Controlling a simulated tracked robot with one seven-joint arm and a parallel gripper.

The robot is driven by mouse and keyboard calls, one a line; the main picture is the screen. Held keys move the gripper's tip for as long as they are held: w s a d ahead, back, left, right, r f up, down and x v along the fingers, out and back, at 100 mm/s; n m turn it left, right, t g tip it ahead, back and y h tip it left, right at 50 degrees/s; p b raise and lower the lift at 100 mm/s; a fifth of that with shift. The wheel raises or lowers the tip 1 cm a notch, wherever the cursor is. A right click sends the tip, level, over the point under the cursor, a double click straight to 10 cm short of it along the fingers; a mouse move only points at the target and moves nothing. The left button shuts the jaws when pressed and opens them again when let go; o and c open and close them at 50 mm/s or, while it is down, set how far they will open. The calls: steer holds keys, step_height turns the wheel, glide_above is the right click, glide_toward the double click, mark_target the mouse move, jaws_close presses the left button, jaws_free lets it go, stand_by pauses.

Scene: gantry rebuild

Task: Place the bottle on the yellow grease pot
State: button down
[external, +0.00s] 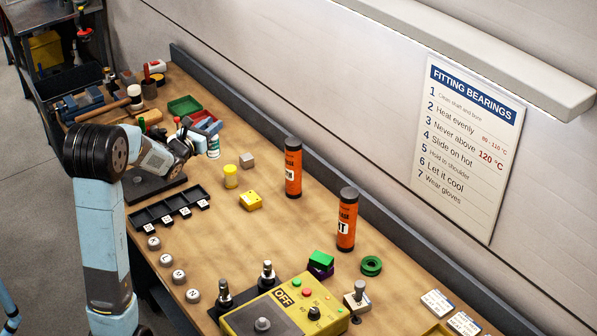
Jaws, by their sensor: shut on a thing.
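The bottle (213,148) is small and white with a teal label. It is upright below the jaws of my gripper (206,132), which is shut on it near its top. The yellow grease pot (231,178) is a short yellow cylinder with a paler top, standing on the bench in front of and to the right of the bottle. Bottle and pot are apart. I cannot tell exactly how high the bottle hangs above the bench.
A grey cube (247,160) and a yellow block (250,200) lie near the pot. A black tray (170,210) sits in front. Two orange cartridges (293,175) stand to the right. Green and red bins (184,105) are behind my gripper. Bench (275,240) is clear in the middle.

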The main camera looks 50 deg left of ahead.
mark_target(214, 153)
steer(key=w+a+f, duration=0.4)
steer(key=w+f, duration=0.4)
steer(key=f, duration=0.3)
steer(key=shift+a, duration=0.35)
steer(key=c, duration=0.9)
jaws_free()
steer(key=shift+o, duration=0.2)
steer(key=shift+s, duration=0.1)
steer(key=v, duration=1.2)
